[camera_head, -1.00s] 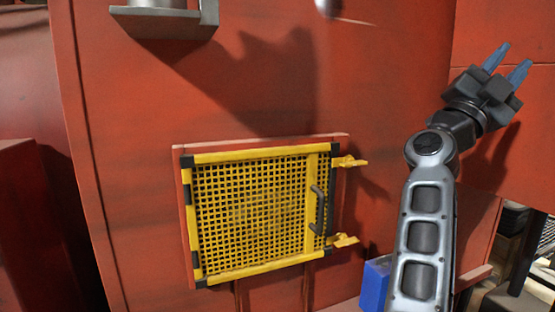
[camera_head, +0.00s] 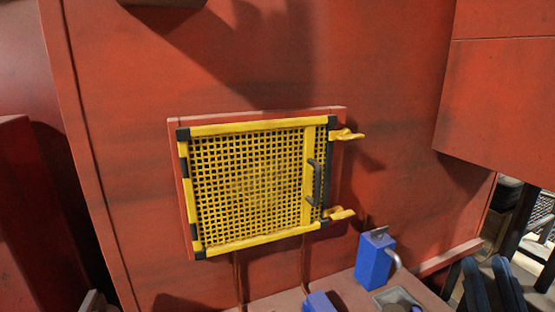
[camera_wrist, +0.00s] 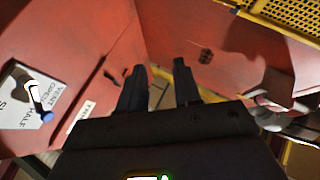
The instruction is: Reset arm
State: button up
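My gripper (camera_head: 486,267) is low at the right edge of the head view, where only its two dark fingers show, apart from each other. In the wrist view my gripper (camera_wrist: 160,82) has its fingers spread with nothing between them. Most of my arm is out of the head view.
A yellow mesh door (camera_head: 250,190) with a dark handle sits flat in its frame on the red wall. Two yellow latches (camera_head: 347,134) stick out at its right. A white lettered sign (camera_wrist: 28,98) shows at left in the wrist view.

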jog(key=s+a+f+g+y, duration=0.1)
jog(key=s+a+f+g, duration=0.2)
jog(key=s, duration=0.7)
jog(key=s+a+f+g+y, duration=0.2)
jog(key=s+f, duration=0.3)
jog(key=s, duration=0.5)
jog(key=s+a+f+g+y, duration=0.1)
jog(key=s+a+f+g, duration=0.3)
jog(key=s, duration=0.7)
jog(key=shift+n+g+y, duration=0.3)
jog(key=shift+g+y, duration=0.1)
jog(key=shift+o, duration=0.2)
